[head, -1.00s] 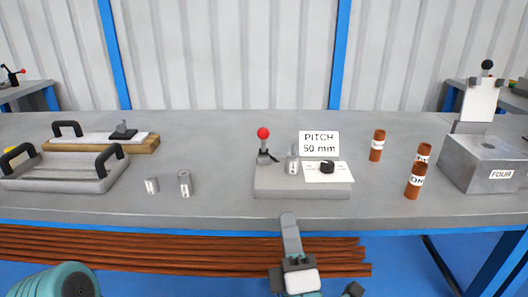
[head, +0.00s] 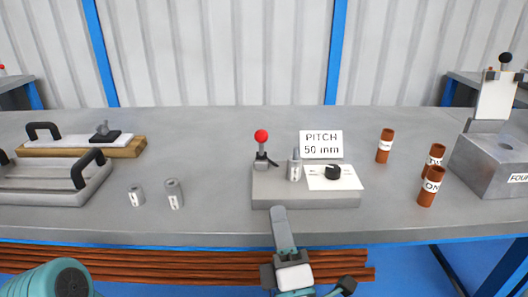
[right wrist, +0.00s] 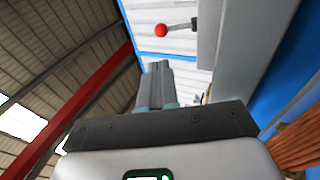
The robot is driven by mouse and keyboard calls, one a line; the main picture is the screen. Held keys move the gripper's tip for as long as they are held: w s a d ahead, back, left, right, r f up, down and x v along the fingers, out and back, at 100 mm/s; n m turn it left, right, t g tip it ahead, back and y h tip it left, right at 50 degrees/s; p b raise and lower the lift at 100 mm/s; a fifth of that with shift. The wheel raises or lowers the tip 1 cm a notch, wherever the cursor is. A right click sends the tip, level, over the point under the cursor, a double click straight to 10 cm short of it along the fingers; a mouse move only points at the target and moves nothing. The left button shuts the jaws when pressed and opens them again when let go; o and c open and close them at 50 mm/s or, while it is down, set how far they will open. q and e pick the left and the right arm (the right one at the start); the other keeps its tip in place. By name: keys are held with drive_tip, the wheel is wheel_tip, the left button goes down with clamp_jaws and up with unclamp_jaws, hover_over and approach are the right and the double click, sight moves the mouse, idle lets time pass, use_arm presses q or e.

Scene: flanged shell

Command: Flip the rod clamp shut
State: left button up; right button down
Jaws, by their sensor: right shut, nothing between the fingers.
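The clamp lever with a red ball knob (head: 261,137) stands upright on a grey base block (head: 300,200) in the middle of the table. It also shows in the right wrist view as a red knob on a thin stem (right wrist: 162,30). A short grey rod-like post (head: 294,167) stands right of it on the block. Which part is the rod clamp is not clear beyond this lever. My right gripper (head: 279,210) is shut and empty, its tips just in front of the block's front face, below and short of the knob. The left gripper is out of view; only my left arm shows.
A white sign (head: 321,144) reading PITCH 50 mm and a black knob (head: 332,172) are on the block's right side. Grey cylinders (head: 174,194) stand left, brown labelled cylinders (head: 431,187) right. A metal box (head: 490,165) is far right, a handled tray (head: 50,190) left.

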sight(262, 142)
drive_tip(key=b+x, duration=0.1)
drive_tip(key=x, duration=1.3)
drive_tip(key=w+r+g+p, duration=0.1)
drive_tip(key=g+p, duration=0.1)
drive_tip(key=p, duration=0.7)
drive_tip(key=w+r+m+g+h+p, duration=0.1)
drive_tip(key=w+r+g+p, duration=0.1)
drive_tip(key=p, duration=0.8)
drive_tip(key=w+r+g+p, duration=0.2)
drive_tip(key=g+p, duration=0.2)
drive_tip(key=p, duration=0.5)
drive_tip(key=shift+r+m+p, duration=0.2)
drive_tip(key=shift+m+p, duration=0.1)
drive_tip(key=shift+p, duration=0.05)
drive_tip(key=shift+w+f+g+h+p, duration=0.15)
drive_tip(key=shift+w+g+p, duration=0.35)
drive_tip(key=shift+p, duration=1.25)
drive_tip(key=shift+w+f+g+h+p, duration=0.1)
drive_tip(key=shift+w+f+g+p, duration=0.35)
drive_tip(key=shift+p, duration=1.3)
drive_tip(key=shift+w+f+g+h+p, duration=0.1)
drive_tip(key=shift+w+g+p, duration=0.35)
drive_tip(key=shift+p, duration=1.3)
drive_tip(key=shift+w, duration=0.1)
drive_tip(key=shift+r, duration=0.2)
